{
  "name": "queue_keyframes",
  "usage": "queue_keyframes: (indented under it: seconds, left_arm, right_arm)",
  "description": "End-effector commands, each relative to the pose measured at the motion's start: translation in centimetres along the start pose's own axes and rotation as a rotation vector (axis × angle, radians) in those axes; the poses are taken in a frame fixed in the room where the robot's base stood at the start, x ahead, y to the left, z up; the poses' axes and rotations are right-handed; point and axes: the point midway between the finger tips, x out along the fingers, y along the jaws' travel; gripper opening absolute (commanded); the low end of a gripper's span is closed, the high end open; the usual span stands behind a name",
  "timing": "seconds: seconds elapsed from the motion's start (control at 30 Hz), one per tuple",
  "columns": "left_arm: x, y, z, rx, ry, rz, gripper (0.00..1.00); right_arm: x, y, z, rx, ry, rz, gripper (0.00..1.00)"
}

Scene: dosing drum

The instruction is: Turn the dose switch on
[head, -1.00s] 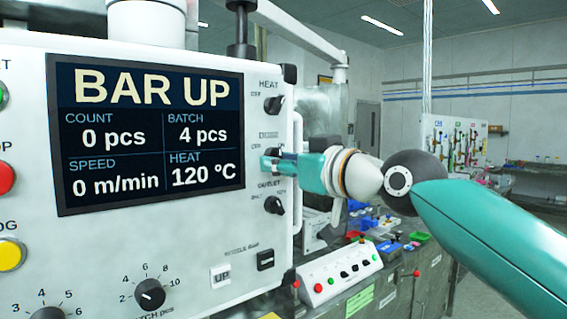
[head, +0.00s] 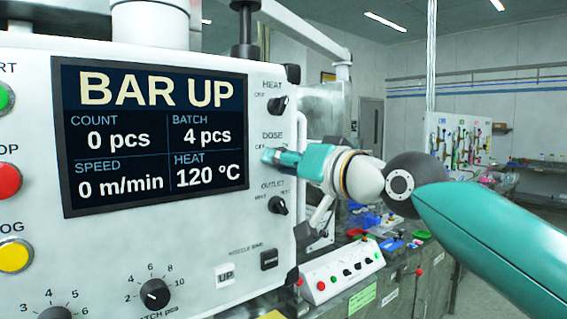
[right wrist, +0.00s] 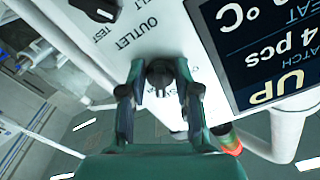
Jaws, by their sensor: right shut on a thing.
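The dose switch is a small dark knob (right wrist: 160,72) on the white panel, under the DOSE label in the head view. My right gripper (head: 271,157) reaches it from the right. In the right wrist view its two fingers (right wrist: 160,86) stand on either side of the knob, shut on it. In the head view the fingers hide the knob, so its pointer cannot be read there. My left gripper is not in view.
The HEAT switch (head: 278,104) sits above and the OUTLET switch (head: 278,206) below, both close to my gripper. The display (head: 155,137) reads BAR UP. A pale handle (head: 302,140) runs along the panel's right edge.

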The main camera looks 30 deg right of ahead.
Motion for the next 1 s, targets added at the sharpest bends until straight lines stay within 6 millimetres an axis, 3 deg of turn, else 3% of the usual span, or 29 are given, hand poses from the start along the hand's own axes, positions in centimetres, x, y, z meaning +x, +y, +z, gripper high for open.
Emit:
queue_keyframes:
  seconds: [0.37, 0.4, 0.53, 0.83, 1.0]
  left_arm:
    - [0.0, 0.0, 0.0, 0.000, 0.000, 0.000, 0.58]
    - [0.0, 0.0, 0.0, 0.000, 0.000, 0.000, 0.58]
    - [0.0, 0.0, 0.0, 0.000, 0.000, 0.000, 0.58]
    - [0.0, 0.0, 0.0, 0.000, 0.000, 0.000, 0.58]
    - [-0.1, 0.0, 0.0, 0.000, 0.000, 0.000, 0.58]
  right_arm:
    - [-0.1, 0.0, -0.1, 0.008, 0.002, 0.001, 0.00]
    - [-0.1, 0.0, -0.1, 0.008, 0.002, 0.001, 0.35]
    - [-0.1, 0.0, -0.1, 0.007, 0.002, 0.001, 0.56]
    - [-0.1, 0.0, -0.1, 0.006, 0.001, 0.001, 0.56]
    - [-1.2, 0.0, -0.1, 0.005, 0.003, 0.000, 0.56]
